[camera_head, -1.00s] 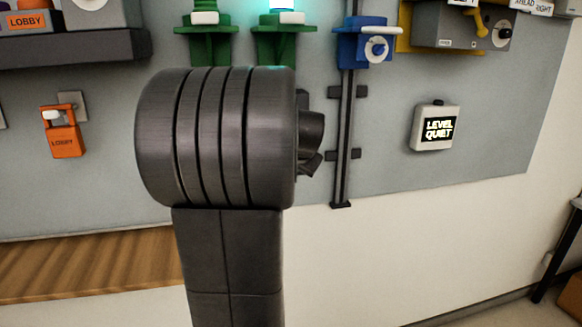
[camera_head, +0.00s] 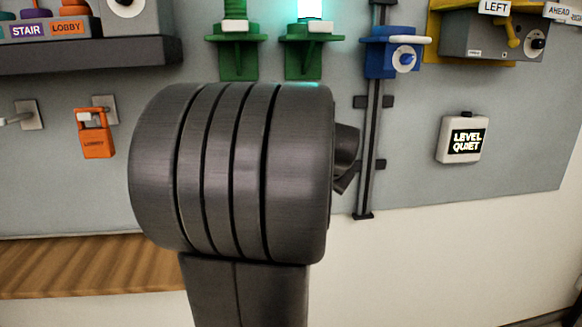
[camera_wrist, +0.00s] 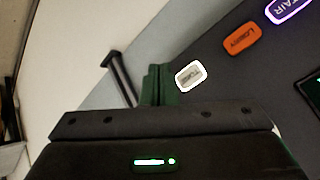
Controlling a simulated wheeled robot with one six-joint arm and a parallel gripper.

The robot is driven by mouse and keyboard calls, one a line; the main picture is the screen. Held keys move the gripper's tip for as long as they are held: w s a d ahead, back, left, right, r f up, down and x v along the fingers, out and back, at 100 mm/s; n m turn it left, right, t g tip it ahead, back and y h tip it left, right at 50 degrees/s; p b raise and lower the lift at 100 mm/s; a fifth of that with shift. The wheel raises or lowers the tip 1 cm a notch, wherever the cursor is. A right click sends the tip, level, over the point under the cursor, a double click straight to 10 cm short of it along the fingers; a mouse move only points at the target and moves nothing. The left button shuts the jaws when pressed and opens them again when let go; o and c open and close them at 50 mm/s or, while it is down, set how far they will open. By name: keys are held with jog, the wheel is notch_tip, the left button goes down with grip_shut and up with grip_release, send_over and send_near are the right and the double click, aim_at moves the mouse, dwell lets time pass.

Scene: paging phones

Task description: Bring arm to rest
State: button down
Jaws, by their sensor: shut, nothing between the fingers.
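My arm's thick dark grey ribbed joint (camera_head: 230,172) fills the middle of the head view and hides part of the wall panel behind it. A small dark part of my arm sticks out at its right side. In the wrist view, the black body of my gripper (camera_wrist: 160,118) spans the bottom, with a green light on it. My gripper is shut and holds nothing.
A dark shelf (camera_head: 90,55) juts out at upper left. A wooden surface (camera_head: 90,265) lies below.

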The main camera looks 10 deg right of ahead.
jog(key=w+p, duration=0.1)
jog(key=w, duration=0.5)
jog(key=shift+a, duration=0.15)
